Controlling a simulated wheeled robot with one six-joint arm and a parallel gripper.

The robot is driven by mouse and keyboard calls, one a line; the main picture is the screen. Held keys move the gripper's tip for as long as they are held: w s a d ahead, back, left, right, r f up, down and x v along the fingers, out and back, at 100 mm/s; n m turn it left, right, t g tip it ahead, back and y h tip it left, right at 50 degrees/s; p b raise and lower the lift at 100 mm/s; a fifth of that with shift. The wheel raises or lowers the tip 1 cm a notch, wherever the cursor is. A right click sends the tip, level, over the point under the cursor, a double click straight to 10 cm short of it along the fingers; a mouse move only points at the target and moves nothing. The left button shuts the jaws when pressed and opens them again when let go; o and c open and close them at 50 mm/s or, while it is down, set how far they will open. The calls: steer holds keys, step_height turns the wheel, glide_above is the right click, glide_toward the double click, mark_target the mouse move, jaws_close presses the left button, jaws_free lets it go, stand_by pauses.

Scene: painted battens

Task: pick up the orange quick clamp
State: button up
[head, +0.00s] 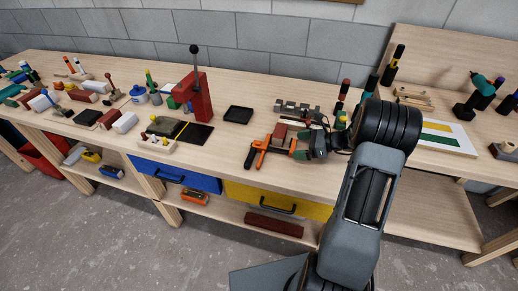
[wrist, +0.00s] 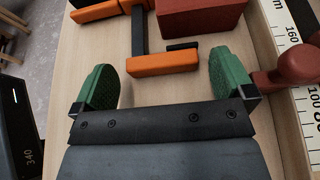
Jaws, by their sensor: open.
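The orange quick clamp (head: 262,149) lies on the workbench in the head view, near the front edge. In the wrist view its orange parts (wrist: 160,65) and black bar show at the top middle; the far end runs out of the frame. My gripper (wrist: 166,80) is open, with its two green pads apart on either side of the near orange part. Nothing is held between the pads. In the head view my gripper (head: 301,146) is just right of the clamp, partly hidden by my arm.
A dark red block (wrist: 200,15) lies close beyond the clamp in the wrist view. A red-brown knobbed thing (wrist: 295,65) and a ruler (wrist: 290,30) are at the right. A black tray (head: 238,114) and a red press (head: 196,98) stand to the left on the bench.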

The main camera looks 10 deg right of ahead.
steer(key=shift+x, duration=1.2)
steer(key=c, duration=1)
steer(key=shift+o, duration=0.2)
steer(key=shift+r, duration=0.15)
